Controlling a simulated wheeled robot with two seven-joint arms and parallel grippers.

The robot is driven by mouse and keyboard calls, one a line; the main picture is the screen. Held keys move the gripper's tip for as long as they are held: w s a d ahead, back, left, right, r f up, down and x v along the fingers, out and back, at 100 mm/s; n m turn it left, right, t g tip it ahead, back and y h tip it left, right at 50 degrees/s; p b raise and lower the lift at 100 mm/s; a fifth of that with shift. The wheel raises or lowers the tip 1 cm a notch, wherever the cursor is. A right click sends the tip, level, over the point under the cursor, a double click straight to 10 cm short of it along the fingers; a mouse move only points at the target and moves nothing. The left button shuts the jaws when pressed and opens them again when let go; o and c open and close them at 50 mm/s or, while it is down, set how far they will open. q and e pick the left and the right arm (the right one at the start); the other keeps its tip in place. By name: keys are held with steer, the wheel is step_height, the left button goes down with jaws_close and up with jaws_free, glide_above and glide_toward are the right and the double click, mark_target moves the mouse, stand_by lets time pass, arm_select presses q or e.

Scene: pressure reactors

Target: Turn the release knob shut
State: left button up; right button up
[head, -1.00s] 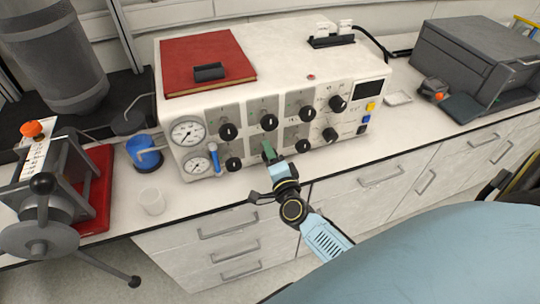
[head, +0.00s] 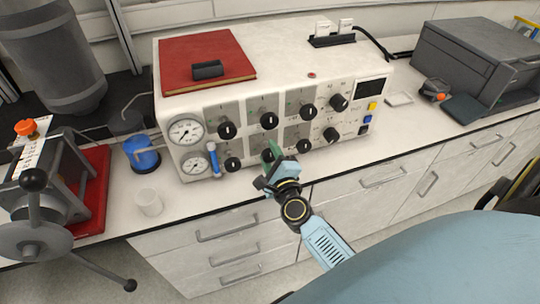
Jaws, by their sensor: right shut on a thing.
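The white control box (head: 300,48) stands on the bench with two rows of black knobs on its front. My right gripper (head: 270,158) is at the lower row, in the second column from the left, shut on the black knob there, which I take to be the release knob (head: 266,155). Its fingers hide most of this knob, so I cannot read its pointer or label. Above it is an upper-row knob (head: 269,121), and to its left a lower-row knob (head: 233,164). My left gripper is not in view.
Two gauges (head: 186,131) and a blue-capped tube (head: 213,158) are at the box's left. A red book (head: 205,58) lies on top. Bench right of the box has free room.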

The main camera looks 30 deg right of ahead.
stand_by(0.5)
steer(key=o, duration=1)
steer(key=shift+c, duration=0.2)
steer(key=shift+s, duration=0.1)
steer(key=b+v, duration=0.1)
steer(key=v, duration=1.2)
steer(key=shift+b, duration=0.35)
steer(key=shift+a, duration=0.1)
